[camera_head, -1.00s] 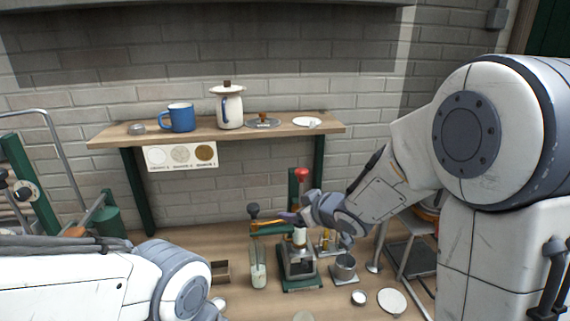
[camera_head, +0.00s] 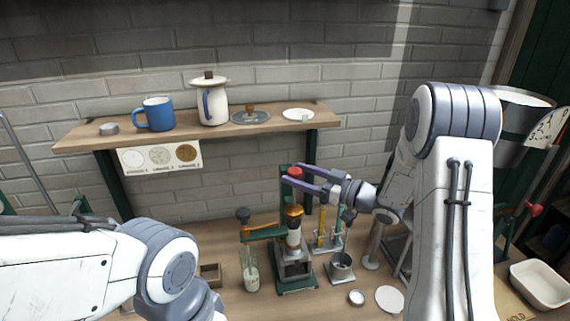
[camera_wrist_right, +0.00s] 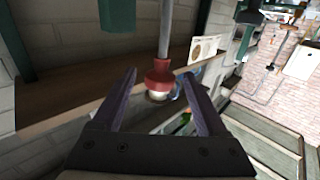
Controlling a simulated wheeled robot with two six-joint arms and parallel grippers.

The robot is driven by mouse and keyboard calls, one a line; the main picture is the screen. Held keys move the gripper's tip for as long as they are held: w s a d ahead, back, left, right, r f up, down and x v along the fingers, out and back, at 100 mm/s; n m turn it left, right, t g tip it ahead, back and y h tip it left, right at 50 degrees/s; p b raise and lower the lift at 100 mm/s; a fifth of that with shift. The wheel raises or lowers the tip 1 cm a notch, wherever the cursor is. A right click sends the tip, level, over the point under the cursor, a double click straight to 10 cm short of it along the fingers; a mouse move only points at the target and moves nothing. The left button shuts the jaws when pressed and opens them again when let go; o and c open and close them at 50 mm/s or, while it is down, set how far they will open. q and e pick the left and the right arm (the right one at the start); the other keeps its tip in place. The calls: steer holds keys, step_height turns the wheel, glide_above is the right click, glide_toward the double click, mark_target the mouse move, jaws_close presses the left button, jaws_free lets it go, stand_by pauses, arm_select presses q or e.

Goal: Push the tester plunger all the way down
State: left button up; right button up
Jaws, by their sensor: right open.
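The tester (camera_head: 297,270) stands on the bench, with a dark green base and upright post. A red knob (camera_head: 295,172) shows near its top, and an amber dome (camera_head: 293,212) sits lower on the stand. My right gripper (camera_head: 297,176) is open at the red knob's height, its purple fingers pointing left. In the right wrist view the red knob (camera_wrist_right: 158,76) on a grey rod appears between the spread fingers (camera_wrist_right: 160,88). I cannot tell whether they touch it. My left arm shows at lower left, but its gripper is out of frame.
A glass bottle (camera_head: 251,272) stands left of the tester, near a side lever with a dark knob (camera_head: 242,213). A metal cup (camera_head: 341,263) and a white disc (camera_head: 389,299) are to the right. The shelf (camera_head: 190,134) above holds a blue mug (camera_head: 155,114) and a white pot (camera_head: 211,103).

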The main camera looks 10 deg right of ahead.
mark_target(289, 170)
steer(key=p+x, duration=0.1)
steer(key=x, duration=0.3)
steer(key=shift+w+a, duration=0.2)
steer(key=shift+w, duration=0.05)
steer(key=shift+c, duration=0.3)
jaws_close()
stand_by(1.0)
